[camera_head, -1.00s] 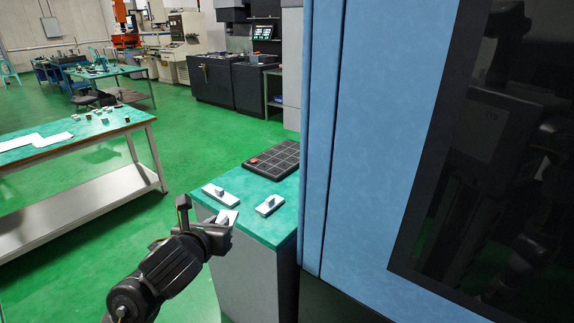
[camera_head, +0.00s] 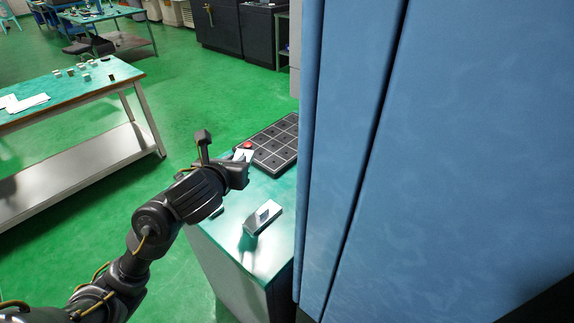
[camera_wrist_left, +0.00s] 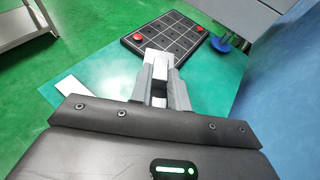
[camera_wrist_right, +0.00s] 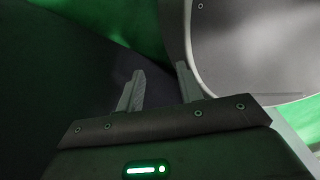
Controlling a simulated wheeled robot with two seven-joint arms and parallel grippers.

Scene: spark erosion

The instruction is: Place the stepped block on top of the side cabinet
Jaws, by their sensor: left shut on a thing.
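My left gripper (camera_head: 241,168) is shut on a pale metal block, the stepped block (camera_head: 243,156), above the far part of the side cabinet's green top (camera_head: 232,235). In the left wrist view the block (camera_wrist_left: 157,61) sits between both fingers, its far end in front of the black grid tray; its lower part is hidden. I cannot tell whether it touches the top. My right gripper (camera_wrist_right: 160,88) shows only in its own wrist view, fingers apart and nothing between them.
A black grid tray (camera_head: 277,146) with a red piece lies at the cabinet's far end. A pale plate with a raised block (camera_head: 263,216) lies nearer; another piece is mostly hidden behind my left arm. A tall blue machine panel (camera_head: 450,130) borders the right. A workbench (camera_head: 110,72) stands left.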

